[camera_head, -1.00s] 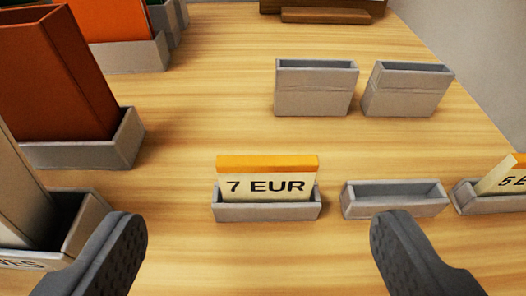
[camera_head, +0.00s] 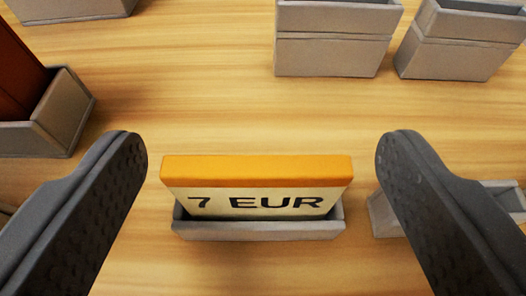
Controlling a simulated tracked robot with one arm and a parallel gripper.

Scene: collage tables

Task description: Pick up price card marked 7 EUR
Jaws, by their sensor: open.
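The price card marked 7 EUR (camera_head: 256,186) has an orange top band and a cream face with dark letters. It stands in a small grey holder (camera_head: 258,231), which hides its lower edge. My gripper (camera_head: 261,150) is open, with one dark finger to the left of the card and one to the right. Neither finger appears to touch the card, and nothing is between them except the view of the card.
An empty-looking grey holder (camera_head: 380,213) is partly hidden behind the right finger. Two taller grey boxes (camera_head: 334,52) (camera_head: 452,56) stand at the back right. A grey tray (camera_head: 62,118) holding a red-brown item is at the left. Wooden table between them is clear.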

